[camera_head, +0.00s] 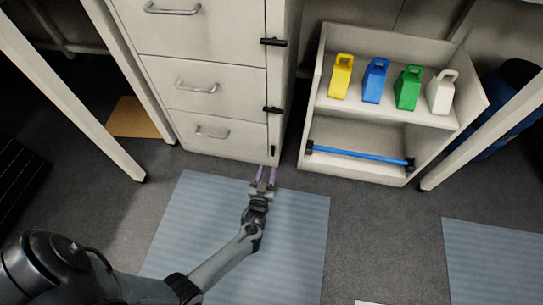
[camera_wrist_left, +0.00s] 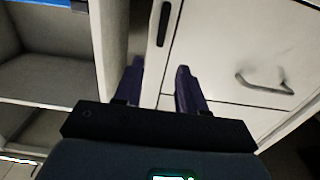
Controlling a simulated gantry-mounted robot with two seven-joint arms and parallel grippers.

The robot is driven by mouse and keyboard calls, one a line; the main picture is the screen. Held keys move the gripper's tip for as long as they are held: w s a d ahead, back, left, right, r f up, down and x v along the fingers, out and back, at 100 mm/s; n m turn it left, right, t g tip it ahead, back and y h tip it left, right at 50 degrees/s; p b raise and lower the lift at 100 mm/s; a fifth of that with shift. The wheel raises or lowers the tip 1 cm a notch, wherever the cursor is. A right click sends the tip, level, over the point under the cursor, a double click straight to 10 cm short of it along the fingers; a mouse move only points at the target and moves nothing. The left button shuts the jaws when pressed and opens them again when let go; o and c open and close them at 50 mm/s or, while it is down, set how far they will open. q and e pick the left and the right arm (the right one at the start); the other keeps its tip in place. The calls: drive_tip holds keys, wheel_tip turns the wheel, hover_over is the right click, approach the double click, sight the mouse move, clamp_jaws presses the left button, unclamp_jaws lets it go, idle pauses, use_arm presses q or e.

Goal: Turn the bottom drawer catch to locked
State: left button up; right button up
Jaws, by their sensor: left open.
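The white drawer cabinet (camera_head: 215,100) has three drawers with dark catches along its right edge. The top catch (camera_head: 273,42) and middle catch (camera_head: 273,110) lie crosswise. The bottom drawer catch (camera_head: 273,150) stands upright, in line with the edge. My left gripper (camera_head: 266,175) is open and empty, just below and in front of the bottom catch. In the left wrist view its purple fingers (camera_wrist_left: 158,82) are spread, and a dark upright catch (camera_wrist_left: 164,24) shows beyond them, apart from them. My right gripper is not in view.
A low white shelf (camera_head: 390,172) stands right of the cabinet, with yellow, blue, green and white containers above and a blue bar (camera_head: 360,156) below. White table legs stand on both sides. A blue mat (camera_head: 190,230) covers the floor in front.

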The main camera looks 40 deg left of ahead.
sight(273, 149)
use_arm(q)
drive_tip(key=b+x, duration=0.3)
drive_tip(key=x, duration=0.5)
drive_tip(key=shift+b, duration=0.3)
drive_tip(key=shift+b+x, duration=0.3)
drive_tip(key=shift+x, duration=0.55)
drive_tip(key=shift+r, duration=0.1)
drive_tip(key=shift+c, duration=0.4)
clamp_jaws()
